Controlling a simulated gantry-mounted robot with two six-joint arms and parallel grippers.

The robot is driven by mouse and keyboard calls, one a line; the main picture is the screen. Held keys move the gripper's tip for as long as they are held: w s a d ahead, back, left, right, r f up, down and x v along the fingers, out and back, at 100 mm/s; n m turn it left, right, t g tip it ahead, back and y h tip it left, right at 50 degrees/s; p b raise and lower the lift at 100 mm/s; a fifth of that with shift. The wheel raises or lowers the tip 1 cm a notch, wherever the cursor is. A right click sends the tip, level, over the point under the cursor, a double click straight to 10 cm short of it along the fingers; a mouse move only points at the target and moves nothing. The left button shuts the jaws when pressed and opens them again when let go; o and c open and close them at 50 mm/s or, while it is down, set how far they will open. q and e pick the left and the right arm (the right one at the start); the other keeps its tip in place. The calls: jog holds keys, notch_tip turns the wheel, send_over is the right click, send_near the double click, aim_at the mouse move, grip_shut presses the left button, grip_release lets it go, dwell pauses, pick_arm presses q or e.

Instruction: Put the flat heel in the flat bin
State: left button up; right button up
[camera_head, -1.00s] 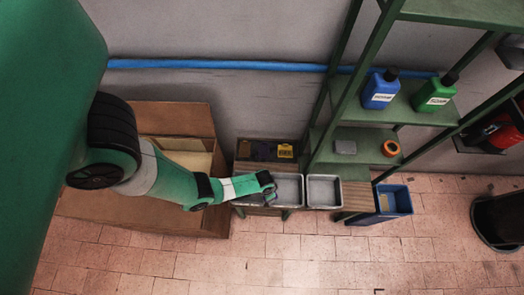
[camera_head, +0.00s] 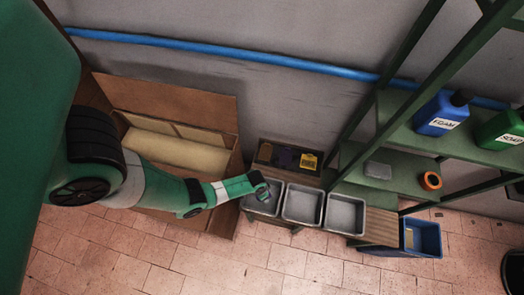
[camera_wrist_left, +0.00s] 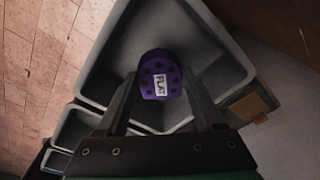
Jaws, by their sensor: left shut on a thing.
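My left gripper (camera_head: 259,187) is over the leftmost of three grey bins in the head view. In the left wrist view its two fingers (camera_wrist_left: 160,95) are shut on a purple heel (camera_wrist_left: 160,75) with dark spots and a white label reading FLAT. The heel is held above the inside of a grey bin (camera_wrist_left: 215,40); its exact height is unclear. In the head view the leftmost bin (camera_head: 273,208) is partly covered by the gripper. No bin label is readable, so I cannot tell which is the flat bin. My right gripper is out of view.
The middle bin (camera_head: 302,219) and right bin (camera_head: 345,229) look empty. Behind them is a wooden box (camera_head: 265,168) with dark, purple and yellow items. A large cardboard box (camera_head: 225,105) stands left; a green shelf (camera_head: 395,182) and blue bin (camera_head: 428,240) are right.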

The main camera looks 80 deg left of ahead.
pick_arm(q)
notch_tip(320, 180, down, 4)
jog(key=b, duration=0.3)
jog(key=shift+b, duration=0.35)
jog(key=shift+r, duration=0.25)
jog(key=shift+f, duration=0.2)
jog(key=o, duration=1.4)
jog(key=shift+r, duration=0.15)
jog(key=r+p, duration=0.4)
jog(key=s+r+p, duration=0.1)
jog(key=r+p, duration=0.7)
jog(key=shift+s+d, duration=0.15)
jog(key=shift+d, duration=0.1)
